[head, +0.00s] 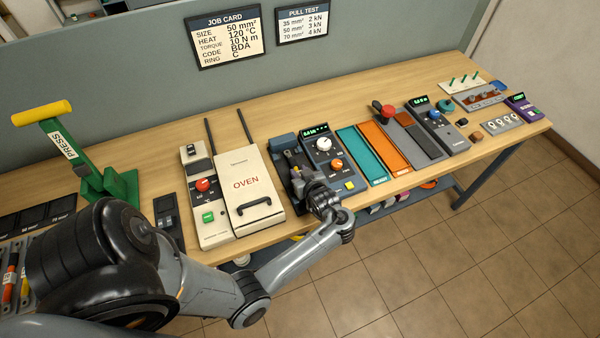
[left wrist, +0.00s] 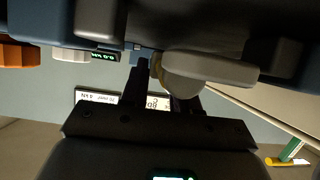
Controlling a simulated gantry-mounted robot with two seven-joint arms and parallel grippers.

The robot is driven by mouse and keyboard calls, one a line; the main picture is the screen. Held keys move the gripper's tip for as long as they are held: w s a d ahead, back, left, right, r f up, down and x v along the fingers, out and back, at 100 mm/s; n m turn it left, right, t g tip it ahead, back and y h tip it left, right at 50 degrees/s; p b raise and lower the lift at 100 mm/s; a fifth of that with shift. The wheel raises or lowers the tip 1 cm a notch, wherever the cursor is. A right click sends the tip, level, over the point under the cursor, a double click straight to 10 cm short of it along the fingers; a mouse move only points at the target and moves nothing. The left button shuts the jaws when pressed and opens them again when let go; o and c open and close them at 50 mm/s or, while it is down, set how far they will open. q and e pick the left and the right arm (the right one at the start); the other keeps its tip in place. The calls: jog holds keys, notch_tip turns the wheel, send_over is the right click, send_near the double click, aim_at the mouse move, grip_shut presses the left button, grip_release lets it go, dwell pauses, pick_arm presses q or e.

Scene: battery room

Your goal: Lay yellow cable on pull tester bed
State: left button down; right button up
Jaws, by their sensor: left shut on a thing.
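The pull tester stands mid-bench in the head view, with a dark bed (head: 283,156) on its left and a control panel (head: 325,150) with a green display. My left gripper (head: 301,186) is over the front part of the bed, pointing down, and hides part of it. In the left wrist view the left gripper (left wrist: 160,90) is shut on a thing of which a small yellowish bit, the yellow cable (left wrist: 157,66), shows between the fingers. A pale grey rounded piece sits against it. The cable's full length and its contact with the bed cannot be made out. My right gripper is out of view.
The white oven (head: 247,190) stands left of the tester, and teal (head: 362,155) and orange (head: 385,148) trays lie to its right. A green press (head: 110,183) with a yellow handle is at far left. Bare bench lies behind the tester.

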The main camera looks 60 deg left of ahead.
pick_arm(q)
jog(key=shift+f+b, duration=0.35)
jog(key=shift+f, duration=0.1)
dwell(0.5)
jog(key=c, duration=0.8)
grip_release()
